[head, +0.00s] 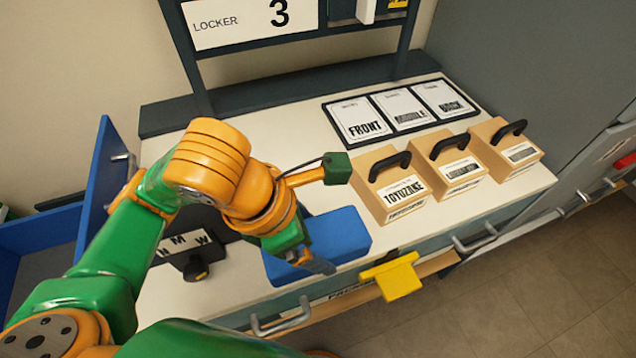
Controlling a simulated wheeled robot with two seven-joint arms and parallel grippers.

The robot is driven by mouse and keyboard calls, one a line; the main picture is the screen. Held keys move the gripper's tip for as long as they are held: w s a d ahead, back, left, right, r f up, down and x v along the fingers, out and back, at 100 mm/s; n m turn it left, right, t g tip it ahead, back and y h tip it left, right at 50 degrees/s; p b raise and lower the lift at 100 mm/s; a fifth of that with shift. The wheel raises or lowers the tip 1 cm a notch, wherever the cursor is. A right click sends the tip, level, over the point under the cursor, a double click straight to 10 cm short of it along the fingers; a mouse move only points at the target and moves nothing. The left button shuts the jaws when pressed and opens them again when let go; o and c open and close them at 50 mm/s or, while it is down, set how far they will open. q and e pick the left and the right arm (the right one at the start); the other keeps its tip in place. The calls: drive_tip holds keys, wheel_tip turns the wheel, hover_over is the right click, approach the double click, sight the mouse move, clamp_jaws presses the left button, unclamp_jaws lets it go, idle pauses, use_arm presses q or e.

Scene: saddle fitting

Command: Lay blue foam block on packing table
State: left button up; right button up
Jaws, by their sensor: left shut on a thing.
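The blue foam block (343,236) is at the front of the packing table (285,150), a pale top with a dark raised shelf at the back. My left gripper (306,258) comes in from the left and is shut on the block. The fingers and wrist hide part of the block's left side. The block lies flat over the tabletop near the front edge; I cannot tell whether it touches the top. My right gripper is not in view.
Several handled tan boxes (402,193) stand on the right, before a FRONT, MIDDLE, BACK card panel (405,112). A yellow bracket (393,278) juts from the front edge. A dark item with a knob (196,269) sits left. A blue door (103,175) stands open at far left.

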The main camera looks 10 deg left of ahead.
use_arm(q)
drive_tip(key=shift+w+a+r+p, duration=0.2)
drive_tip(key=shift+w+a+p, duration=0.2)
drive_tip(key=shift+w+p, duration=0.35)
drive_tip(key=w+a+f, duration=0.1)
drive_tip(key=w+f, duration=0.2)
drive_tip(key=w+a+f, duration=0.2)
drive_tip(key=w+f, duration=0.1)
drive_tip(key=w+a+f, duration=0.1)
drive_tip(key=w+f, duration=0.2)
drive_tip(key=shift+a+f+p, duration=0.15)
drive_tip(key=shift+p, duration=0.25)
wheel_tip(320, 180, down, 3)
drive_tip(key=shift+w+r+p, duration=0.1)
drive_tip(key=shift+p, duration=0.45)
drive_tip(key=shift+f, duration=0.4)
drive_tip(key=o, duration=1.1)
drive_tip(key=shift+a+r, duration=0.15)
drive_tip(key=shift+r, duration=0.3)
drive_tip(key=v, duration=1.1)
drive_tip(key=shift+r+b, duration=0.25)
drive_tip(key=shift+b, duration=0.05)
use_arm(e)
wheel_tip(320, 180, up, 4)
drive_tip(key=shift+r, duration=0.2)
